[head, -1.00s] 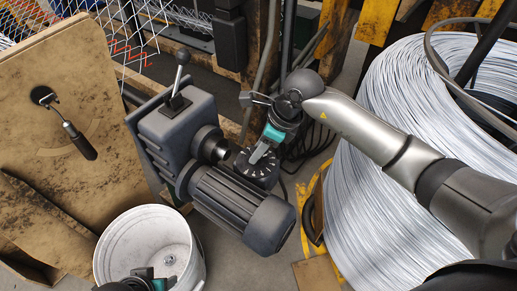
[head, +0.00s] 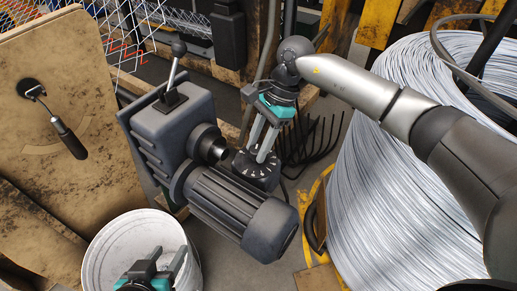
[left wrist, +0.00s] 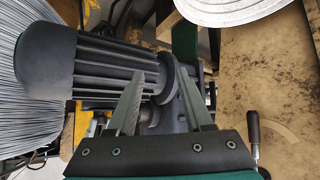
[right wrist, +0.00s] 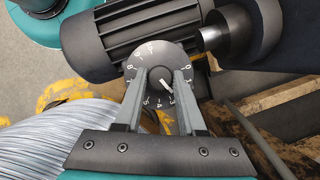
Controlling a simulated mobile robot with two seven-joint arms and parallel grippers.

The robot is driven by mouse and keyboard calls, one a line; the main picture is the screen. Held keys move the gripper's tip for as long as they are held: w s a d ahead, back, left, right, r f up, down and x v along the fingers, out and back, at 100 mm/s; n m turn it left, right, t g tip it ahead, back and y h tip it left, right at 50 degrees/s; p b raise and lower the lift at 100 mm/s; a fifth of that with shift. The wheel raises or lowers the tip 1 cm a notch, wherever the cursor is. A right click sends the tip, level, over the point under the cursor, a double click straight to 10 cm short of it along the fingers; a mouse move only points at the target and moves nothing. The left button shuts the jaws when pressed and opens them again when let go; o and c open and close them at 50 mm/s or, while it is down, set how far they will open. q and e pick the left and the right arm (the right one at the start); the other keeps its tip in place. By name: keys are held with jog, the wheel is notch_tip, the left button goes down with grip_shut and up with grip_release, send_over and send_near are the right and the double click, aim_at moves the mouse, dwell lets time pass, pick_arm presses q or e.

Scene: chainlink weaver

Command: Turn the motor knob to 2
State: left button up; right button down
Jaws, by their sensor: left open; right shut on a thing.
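The motor knob (right wrist: 160,74) is a round black dial with white numbers on the dark motor unit. It also shows in the head view (head: 252,172), below my right gripper (head: 262,156). In the right wrist view, the fingers of my right gripper (right wrist: 161,84) are shut on the knob's middle. A short white pointer between them slants to the lower right, toward the low numbers; I cannot tell exactly which number it meets. My left gripper (head: 165,262) is open and empty above the white bucket. Its spread fingers (left wrist: 163,95) face the motor in the left wrist view.
The finned motor (head: 240,212) and gearbox with a lever (head: 176,65) stand beside the knob. A large wire coil (head: 385,170) is to the right. The white bucket (head: 98,255) is at the lower left. A stained panel with a crank handle (head: 68,138) is at the left.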

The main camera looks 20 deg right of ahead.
jog(key=shift+n+g+b, duration=0.3)
jog(key=shift+n+b, duration=0.2)
jog(key=shift+n, duration=0.3)
pick_arm(q)
jog(key=shift+w+d+r+t+h, duration=0.2)
jog(key=shift+d+t+h, duration=0.15)
jog(key=shift+d+t, duration=0.2)
jog(key=shift+w+d+r+t+h, duration=0.1)
jog(key=shift+w+d+t+h, duration=0.15)
jog(key=shift+d+t, duration=0.3)
jog(key=shift+w+d+r+t+h, duration=0.15)
jog(key=shift+d+t+h, duration=0.25)
jog(key=shift+d+t, duration=0.15)
pick_arm(e)
jog(key=shift+n+h, duration=0.3)
jog(key=shift+n, duration=0.3)
jog(key=c, duration=0.5)
grip_release()
jog(key=shift+r, duration=0.1)
